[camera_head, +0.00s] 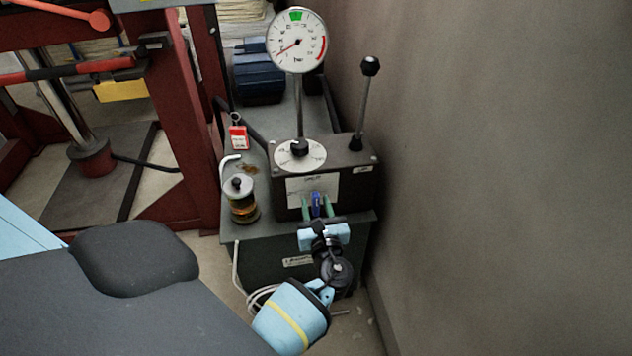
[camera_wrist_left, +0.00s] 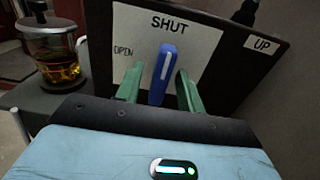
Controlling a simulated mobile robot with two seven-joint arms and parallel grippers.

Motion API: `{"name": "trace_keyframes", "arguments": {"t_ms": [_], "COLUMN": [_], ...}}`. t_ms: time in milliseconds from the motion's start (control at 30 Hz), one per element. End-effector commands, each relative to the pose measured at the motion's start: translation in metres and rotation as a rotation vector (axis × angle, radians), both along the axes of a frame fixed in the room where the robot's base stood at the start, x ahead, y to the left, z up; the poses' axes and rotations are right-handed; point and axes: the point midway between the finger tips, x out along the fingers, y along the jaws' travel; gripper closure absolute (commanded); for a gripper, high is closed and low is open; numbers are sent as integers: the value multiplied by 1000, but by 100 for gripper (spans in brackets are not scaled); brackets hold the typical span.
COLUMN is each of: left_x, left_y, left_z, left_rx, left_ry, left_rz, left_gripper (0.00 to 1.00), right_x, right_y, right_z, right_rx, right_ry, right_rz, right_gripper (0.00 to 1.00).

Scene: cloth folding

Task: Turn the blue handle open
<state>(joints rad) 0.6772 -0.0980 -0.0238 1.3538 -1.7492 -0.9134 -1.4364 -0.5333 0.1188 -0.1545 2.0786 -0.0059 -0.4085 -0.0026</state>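The blue handle (camera_head: 316,204) is on the front of a dark box (camera_head: 349,186). In the left wrist view the blue handle (camera_wrist_left: 163,75) stands nearly upright, its top just under the word SHUT on a white label (camera_wrist_left: 205,42). The word OPEN is to its left. My left gripper (camera_head: 318,210) is in front of the box. Its green fingers, also in the left wrist view (camera_wrist_left: 158,90), are open on either side of the handle, with gaps visible. My right gripper is not in view.
A glass jar of amber liquid (camera_head: 242,201) stands left of the box on the bench (camera_head: 233,224). A round gauge (camera_head: 297,42) and a black-knobbed lever (camera_head: 366,92) rise above the box. A wall (camera_head: 480,150) is close on the right.

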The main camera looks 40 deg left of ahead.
Motion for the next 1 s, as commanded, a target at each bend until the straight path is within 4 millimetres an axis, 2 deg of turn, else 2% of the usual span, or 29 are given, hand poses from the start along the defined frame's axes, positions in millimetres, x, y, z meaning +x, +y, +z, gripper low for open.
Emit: {"name": "trace_keyframes", "arguments": {"t_ms": [367, 667, 1000], "left_x": [4, 4, 3], "left_y": [5, 5, 5], "left_z": [0, 0, -1], "left_rx": [-1, -1, -23], "left_ry": [1, 1, -26], "left_rz": [0, 0, 0], "left_gripper": [62, 100, 100], "right_x": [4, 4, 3], "right_y": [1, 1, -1], "right_z": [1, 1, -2], "right_rx": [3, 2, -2], "right_ry": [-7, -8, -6], "right_rz": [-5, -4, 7], "right_gripper": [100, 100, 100]}}
